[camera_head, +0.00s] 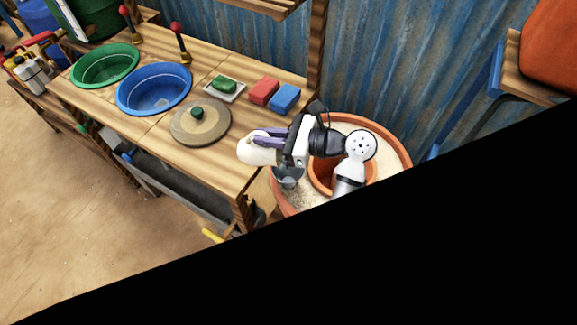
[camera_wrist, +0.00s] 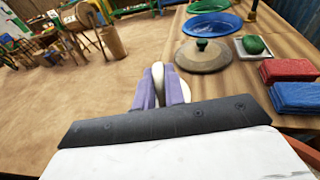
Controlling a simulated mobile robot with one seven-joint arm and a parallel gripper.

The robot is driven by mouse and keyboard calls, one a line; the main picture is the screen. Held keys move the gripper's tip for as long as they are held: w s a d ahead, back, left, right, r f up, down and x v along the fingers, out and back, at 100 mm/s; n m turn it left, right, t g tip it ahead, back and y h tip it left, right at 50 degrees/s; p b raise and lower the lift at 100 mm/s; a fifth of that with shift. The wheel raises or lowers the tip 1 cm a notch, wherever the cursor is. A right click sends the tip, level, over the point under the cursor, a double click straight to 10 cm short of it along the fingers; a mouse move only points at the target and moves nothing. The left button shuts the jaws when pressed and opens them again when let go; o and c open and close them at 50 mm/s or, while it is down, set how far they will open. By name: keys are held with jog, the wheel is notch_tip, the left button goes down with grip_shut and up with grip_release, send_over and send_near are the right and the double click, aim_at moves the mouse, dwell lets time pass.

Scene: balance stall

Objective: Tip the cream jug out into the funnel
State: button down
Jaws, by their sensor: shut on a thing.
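The cream jug (camera_head: 255,152) is a pale rounded vessel at the end of my gripper (camera_head: 262,138), out past the front right corner of the wooden bench. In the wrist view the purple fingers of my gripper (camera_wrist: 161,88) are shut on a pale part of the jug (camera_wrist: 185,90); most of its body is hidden. Its mouth and contents do not show, and I cannot tell how far it is tilted. A grey cone-like thing (camera_head: 287,178), which looks like the funnel, is just below and right of the jug, partly covered by my gripper. The jug appears apart from it.
A large terracotta pot (camera_head: 395,148) with a smaller pot (camera_head: 322,175) inside stands under my arm. The bench holds a blue basin (camera_head: 153,88), a green basin (camera_head: 105,65), a round lid (camera_head: 200,123), a soap dish (camera_head: 224,90), and red (camera_head: 264,91) and blue (camera_head: 285,98) blocks.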

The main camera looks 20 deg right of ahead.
jog(key=shift+s+d+r+t+y, duration=0.15)
jog(key=shift+s+d+t+y, duration=0.3)
jog(key=shift+y, duration=0.2)
jog(key=shift+s+d+r+t+y, duration=0.15)
jog(key=shift+s+d+t+y, duration=0.15)
jog(key=shift+d+t+y, duration=0.3)
dwell(1.2)
jog(key=shift+s+d+t+y, duration=0.6)
jog(key=shift+d+y, duration=0.1)
jog(key=shift+y, duration=0.15)
